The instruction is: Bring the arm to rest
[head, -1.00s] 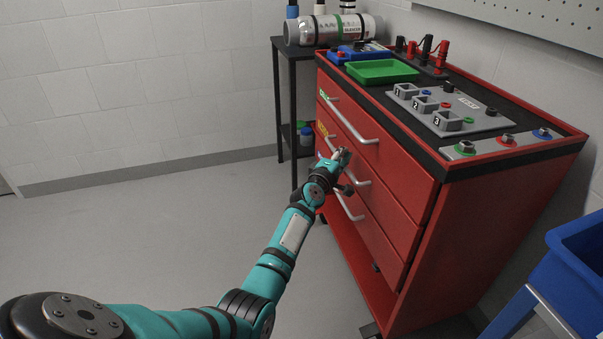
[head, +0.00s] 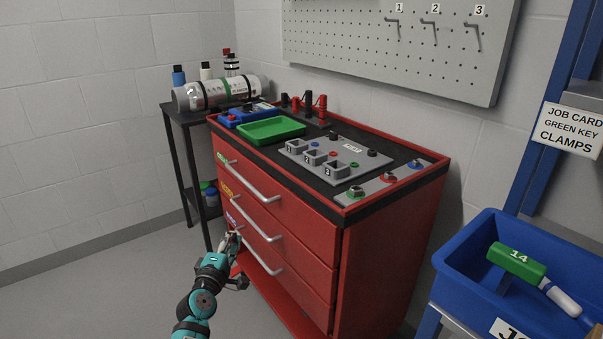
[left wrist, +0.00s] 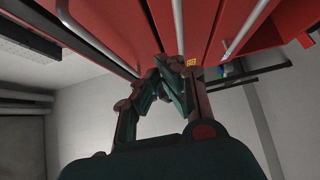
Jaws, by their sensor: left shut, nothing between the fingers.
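My left arm comes in from the bottom left of the head view. Its gripper (head: 233,240) is shut and empty, close to the front of the red tool cabinet (head: 390,255), by the left end of the lowest drawer handle (head: 262,257). I cannot tell whether it touches the cabinet. In the left wrist view the shut fingers (left wrist: 172,62) point toward the red drawer fronts, with long grey handles on both sides. My right gripper is not in view.
A green tray (head: 271,130) and a grey panel with numbered sockets (head: 325,158) are on the cabinet top. A gas cylinder (head: 215,93) lies on a black side table. A blue bin (head: 470,255) holding a green key stands at the right. The floor at left is clear.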

